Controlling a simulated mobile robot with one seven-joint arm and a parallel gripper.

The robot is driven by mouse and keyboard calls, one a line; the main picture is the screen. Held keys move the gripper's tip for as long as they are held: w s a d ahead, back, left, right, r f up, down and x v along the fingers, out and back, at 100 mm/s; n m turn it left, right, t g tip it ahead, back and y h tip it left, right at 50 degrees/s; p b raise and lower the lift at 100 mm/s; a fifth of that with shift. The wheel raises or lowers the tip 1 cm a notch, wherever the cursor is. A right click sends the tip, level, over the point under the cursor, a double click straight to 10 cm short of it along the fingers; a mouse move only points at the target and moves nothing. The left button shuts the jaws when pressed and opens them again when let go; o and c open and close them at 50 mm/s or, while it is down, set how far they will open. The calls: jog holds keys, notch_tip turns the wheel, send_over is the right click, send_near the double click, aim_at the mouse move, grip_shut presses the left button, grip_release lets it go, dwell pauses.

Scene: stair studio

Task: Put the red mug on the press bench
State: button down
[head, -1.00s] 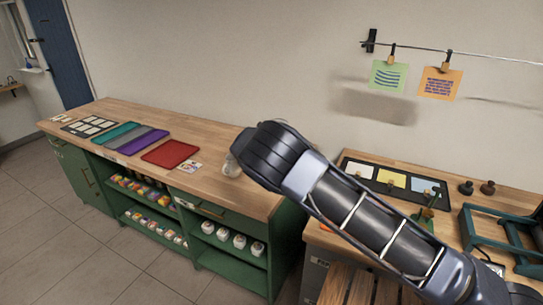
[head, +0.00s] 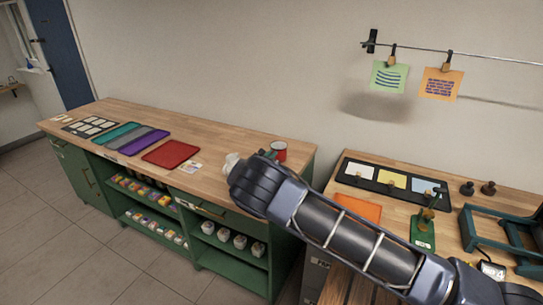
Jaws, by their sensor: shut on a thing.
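Most of the gripper is hidden behind my wrist. I cannot tell how far the mug is above the wood. The press bench (head: 455,207) is the wooden bench on the right, with a teal press frame (head: 505,235) on it.
The press bench also holds a dark tray (head: 350,179) of coloured cards, an orange sheet (head: 358,208), a green tool (head: 424,238) and two dark knobs (head: 477,188). The long bench (head: 215,150) carries a red tray (head: 171,153) and coloured mats. Cards hang above.

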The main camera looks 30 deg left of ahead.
jog(key=shift+f, duration=0.1)
jog(key=c, duration=1.4)
grip_release()
jog(key=shift+c, duration=0.2)
jog(key=s, duration=1)
jog(key=shift+s+a+f, duration=0.3)
jog(key=shift+s+a, duration=0.1)
